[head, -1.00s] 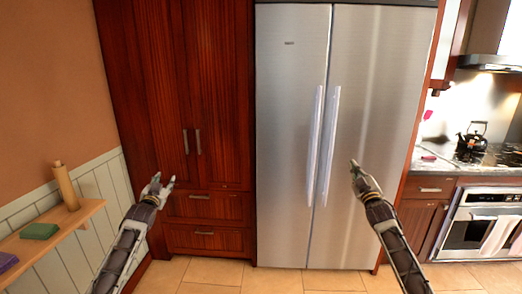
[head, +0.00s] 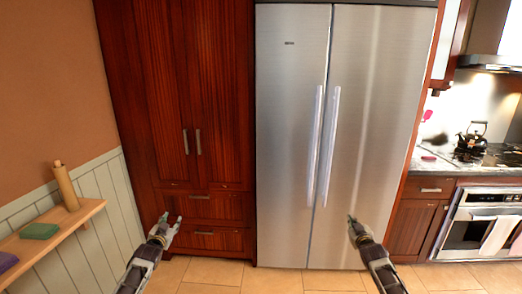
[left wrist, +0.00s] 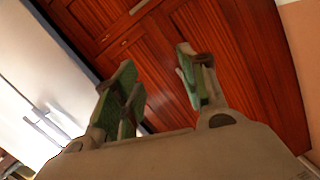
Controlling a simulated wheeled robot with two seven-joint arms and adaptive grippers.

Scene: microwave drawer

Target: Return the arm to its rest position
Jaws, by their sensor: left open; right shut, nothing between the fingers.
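My left gripper (head: 170,220) is in front of the lower drawers of the dark wood cabinet, low in the head view, with its fingers apart and empty. In the left wrist view its two fingers (left wrist: 155,80) stand apart with only the cabinet behind them. My right gripper (head: 351,218) is in front of the lower part of the steel refrigerator, with its fingers together and nothing visible in it. Both forearms reach up from the bottom edge of the head view.
The tall wood cabinet (head: 165,90) and refrigerator (head: 290,110) stand ahead, their doors and drawers shut. A wooden shelf (head: 75,228) with a green block (head: 40,231) is at left. An oven (head: 470,240) and kettle (head: 473,137) are at right. Tiled floor (head: 215,272) is clear.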

